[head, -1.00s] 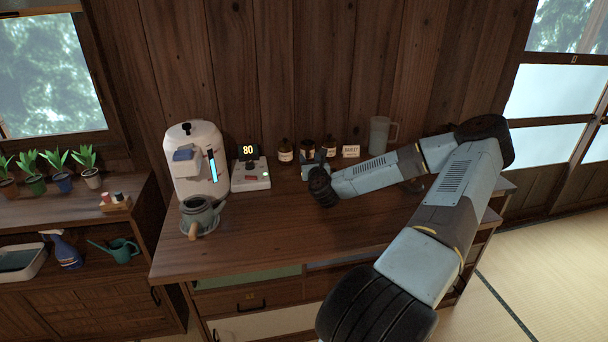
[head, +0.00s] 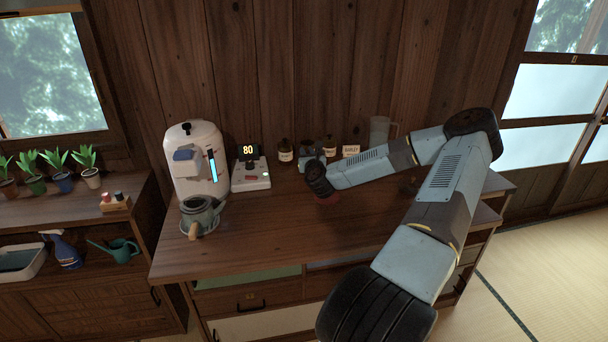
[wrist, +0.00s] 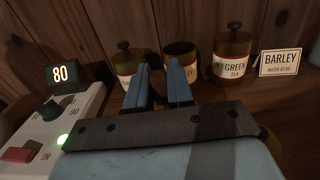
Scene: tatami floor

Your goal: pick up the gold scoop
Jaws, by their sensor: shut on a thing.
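My gripper (wrist: 166,85) is a short way above the counter, in front of the middle, open canister (wrist: 180,55). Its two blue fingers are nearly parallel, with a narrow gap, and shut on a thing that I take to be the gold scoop. The scoop itself cannot be made out between the fingers or in the head view, where my wrist hides that spot. In the head view my gripper (head: 308,163) is near the row of canisters.
Lidded canisters (wrist: 123,65) and (wrist: 232,52) flank the open one, with a BARLEY card (wrist: 283,63) to the right. The front of the counter (head: 270,237) is clear.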

